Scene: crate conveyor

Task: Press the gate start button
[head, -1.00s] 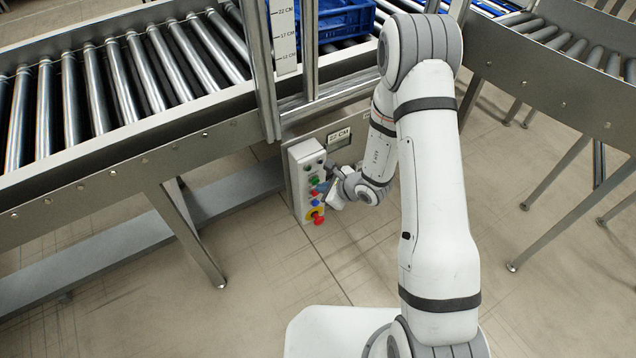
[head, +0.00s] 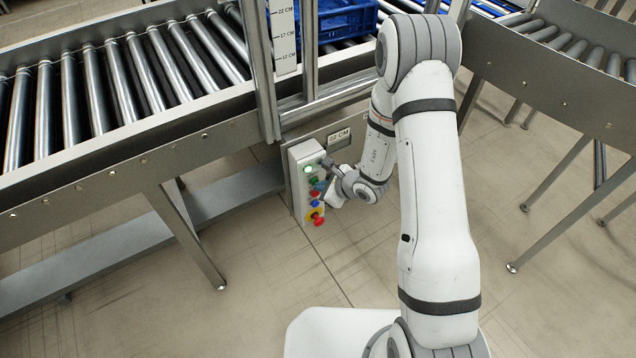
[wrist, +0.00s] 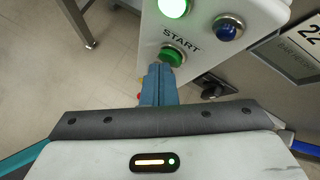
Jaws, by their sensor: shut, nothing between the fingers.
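The control box (head: 296,190) is a pale upright panel under the conveyor, with a column of coloured buttons. In the wrist view the green start button (wrist: 173,55) sits just under the word START, and a lamp (wrist: 172,7) above it glows green-white. The lit lamp also shows in the head view (head: 307,169). My gripper (wrist: 159,70) is shut and empty; its blue fingertips are at the lower left edge of the green button. I cannot tell whether they touch it. In the head view my wrist partly hides the box's right side.
A blue button (wrist: 229,27) is right of the lamp. A red emergency stop (head: 318,221) on yellow is low on the box. A "22 CM" display (head: 339,139) is to the right. A roller conveyor (head: 100,95) and a blue crate (head: 345,22) are above.

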